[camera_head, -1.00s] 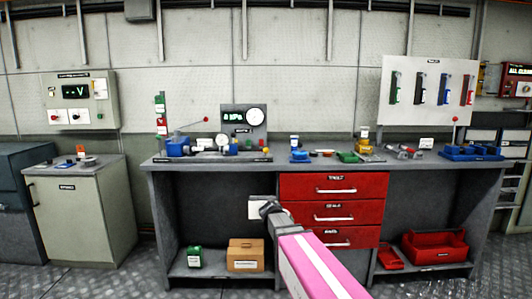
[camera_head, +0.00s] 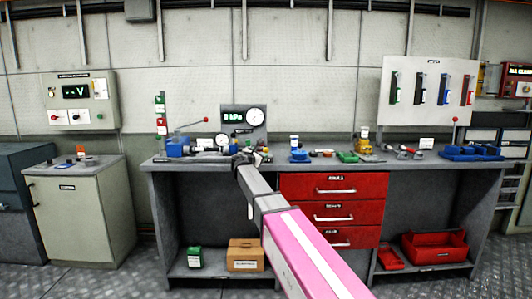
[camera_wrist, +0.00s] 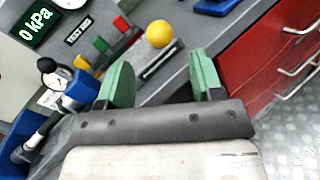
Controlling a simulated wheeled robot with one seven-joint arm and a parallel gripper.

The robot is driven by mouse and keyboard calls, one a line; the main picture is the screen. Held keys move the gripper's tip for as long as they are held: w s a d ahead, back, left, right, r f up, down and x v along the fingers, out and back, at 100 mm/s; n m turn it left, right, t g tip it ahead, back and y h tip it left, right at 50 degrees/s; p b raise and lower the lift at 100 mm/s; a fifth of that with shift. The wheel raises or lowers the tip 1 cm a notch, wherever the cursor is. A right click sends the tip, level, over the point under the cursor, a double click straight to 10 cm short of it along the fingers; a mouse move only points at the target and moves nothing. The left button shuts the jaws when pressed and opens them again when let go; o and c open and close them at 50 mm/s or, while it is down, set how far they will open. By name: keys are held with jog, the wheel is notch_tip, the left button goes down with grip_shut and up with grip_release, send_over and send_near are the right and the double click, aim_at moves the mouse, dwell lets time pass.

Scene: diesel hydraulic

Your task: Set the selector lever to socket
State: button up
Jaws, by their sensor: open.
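A lever with a round yellow knob (camera_wrist: 160,34) stands near the bench's front edge in the wrist view; I take it for the selector lever. A small dark label plate (camera_wrist: 161,60) lies just below the knob in the picture; its writing is too small to read. My gripper (camera_wrist: 163,78) is open and empty, its two green fingers apart. The knob shows beyond the gap between the fingertips, apart from them. In the head view my gripper (camera_head: 250,158) is at the bench's front edge and hides the lever.
A blue pump body (camera_wrist: 80,90) with a round gauge (camera_wrist: 48,65) is close to the left finger. Green, yellow and red blocks (camera_wrist: 101,44) stand behind, by a panel reading 0 kPa (camera_wrist: 37,22). Red drawers (camera_head: 333,187) are below the bench, at right.

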aim_at(264, 151)
jog(key=x, duration=0.7)
jog(key=shift+w+d, duration=0.2)
jog(key=shift+w, duration=0.15)
grip_shut()
jog(key=shift+r, duration=0.1)
